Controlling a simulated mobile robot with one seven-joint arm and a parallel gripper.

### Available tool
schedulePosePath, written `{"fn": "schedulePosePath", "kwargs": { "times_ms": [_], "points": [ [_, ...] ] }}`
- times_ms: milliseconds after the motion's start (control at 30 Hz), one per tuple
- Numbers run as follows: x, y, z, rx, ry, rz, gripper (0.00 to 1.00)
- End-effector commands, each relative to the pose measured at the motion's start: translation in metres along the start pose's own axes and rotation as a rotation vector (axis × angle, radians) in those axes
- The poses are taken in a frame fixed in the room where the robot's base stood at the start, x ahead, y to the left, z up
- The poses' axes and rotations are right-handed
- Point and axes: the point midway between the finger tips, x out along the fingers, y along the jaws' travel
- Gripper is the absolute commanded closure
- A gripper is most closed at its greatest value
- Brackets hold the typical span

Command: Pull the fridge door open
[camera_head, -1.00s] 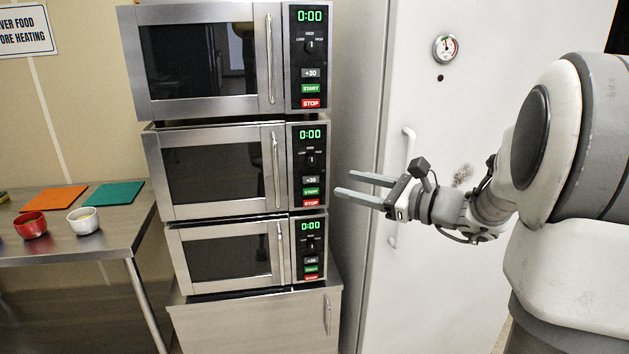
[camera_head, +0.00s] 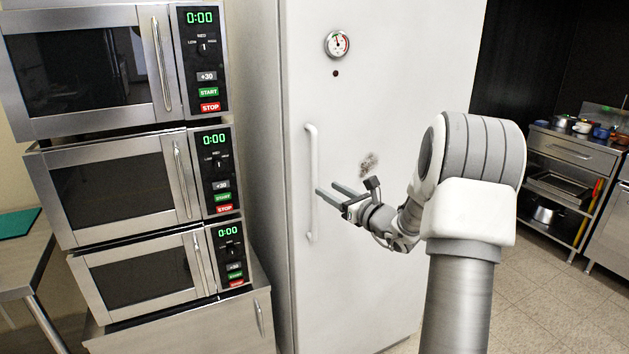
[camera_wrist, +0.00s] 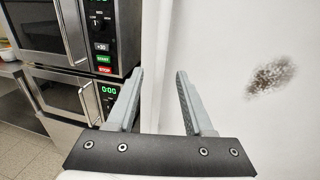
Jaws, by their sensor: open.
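The white fridge door (camera_head: 410,85) is shut, with a round dial near its top. Its long vertical white handle (camera_head: 311,150) is along the door's left edge. My gripper (camera_head: 326,190) is open and empty, in front of the door with its fingers pointing left. In the head view the fingertips overlap the lower part of the handle; I cannot tell whether they touch it. In the wrist view the two fingers of my gripper (camera_wrist: 160,90) are spread, with the door (camera_wrist: 225,40) on the right. The handle is not clearly visible there.
A stack of three microwaves (camera_head: 130,180) stands left of the fridge on a steel cabinet (camera_head: 200,325). A steel table (camera_head: 20,265) is at far left. A shelf unit (camera_head: 565,180) stands back right. Tiled floor (camera_head: 540,300) is open at right.

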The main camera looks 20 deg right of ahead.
Motion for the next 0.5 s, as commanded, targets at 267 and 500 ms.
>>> {"fn": "schedulePosePath", "kwargs": {
  "times_ms": [267,500],
  "points": [
    [0.054,0.001,0.001,0.001,-0.001,0.002,0.48],
    [0.073,0.0,0.0,0.001,0.0,0.001,0.48]
  ]
}}
